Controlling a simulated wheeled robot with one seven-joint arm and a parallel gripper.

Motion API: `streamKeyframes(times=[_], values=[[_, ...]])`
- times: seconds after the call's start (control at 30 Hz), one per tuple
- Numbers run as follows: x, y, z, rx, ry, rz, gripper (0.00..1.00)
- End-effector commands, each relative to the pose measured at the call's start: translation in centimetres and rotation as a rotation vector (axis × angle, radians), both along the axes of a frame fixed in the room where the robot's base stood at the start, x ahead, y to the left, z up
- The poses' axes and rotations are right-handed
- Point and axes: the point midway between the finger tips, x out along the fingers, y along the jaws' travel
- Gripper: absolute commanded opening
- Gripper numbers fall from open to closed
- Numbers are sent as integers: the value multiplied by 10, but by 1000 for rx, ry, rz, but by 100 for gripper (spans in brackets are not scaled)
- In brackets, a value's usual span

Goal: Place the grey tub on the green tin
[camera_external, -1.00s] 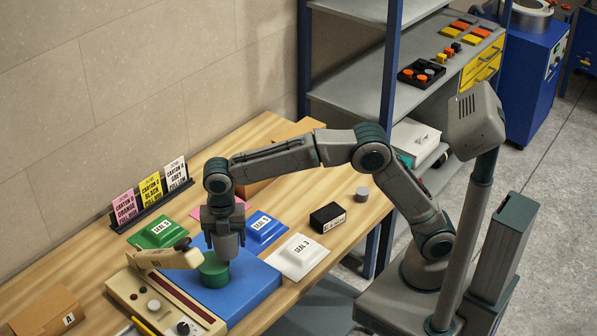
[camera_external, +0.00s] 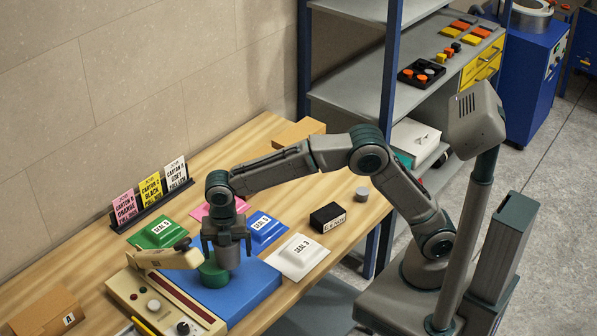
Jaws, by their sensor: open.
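The grey tub (camera_external: 229,257) is upright at the green tin (camera_external: 211,276), covering the upper right part of the tin in this view. It looks off-centre to the right, and I cannot tell how fully it rests on the tin. The green tin stands on the blue bed (camera_external: 250,288) of the press. My gripper (camera_external: 227,246) is open above the tub, with one finger to each side. The upper part of the tub is partly hidden by the gripper.
The press arm (camera_external: 165,259) is close on the left, above the cream control panel (camera_external: 150,300). White (camera_external: 297,257), blue (camera_external: 266,231), pink and green (camera_external: 158,233) seal pads lie around. A black box (camera_external: 327,217) and a small grey cylinder (camera_external: 362,194) stand at right.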

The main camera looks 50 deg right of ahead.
Motion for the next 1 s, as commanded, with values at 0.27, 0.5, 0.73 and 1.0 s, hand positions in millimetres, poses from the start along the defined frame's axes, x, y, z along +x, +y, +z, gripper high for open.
streamKeyframes(times=[0.27, 0.5, 0.73, 1.0], values=[[1, 0, 29, 4, -3, 0, 89], [1, 1, 83, 4, -3, 0, 89], [1, 0, 116, 1, -1, 0, 89], [0, 0, 123, 0, 0, 0, 89]])
